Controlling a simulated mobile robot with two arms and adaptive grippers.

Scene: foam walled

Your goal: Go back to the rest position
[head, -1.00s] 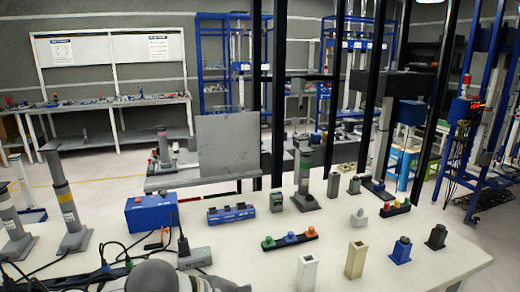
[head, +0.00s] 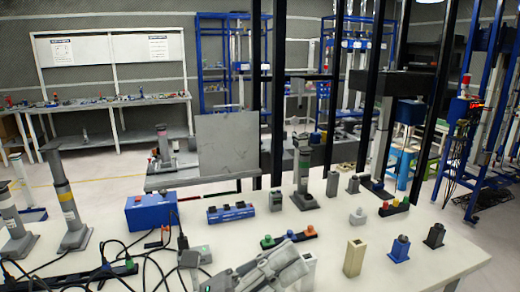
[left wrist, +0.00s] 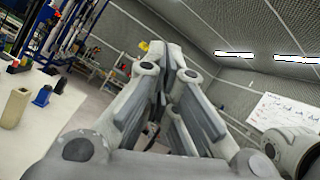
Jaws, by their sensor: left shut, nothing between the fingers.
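My left gripper (head: 283,262) shows at the bottom middle of the head view, above the near part of the white table (head: 335,233). It is grey, shut and empty. In the left wrist view its fingers (left wrist: 172,75) close together and point up and away toward the room, with nothing between them. It hides part of a white block (head: 308,265) and part of a strip with coloured buttons (head: 290,239). My right gripper is not in either view.
A cream block (head: 355,258), a blue block (head: 400,249) and a black one (head: 434,236) stand to the right. A blue box (head: 150,211) and cables lie to the left. Black posts (head: 279,100) rise behind the table.

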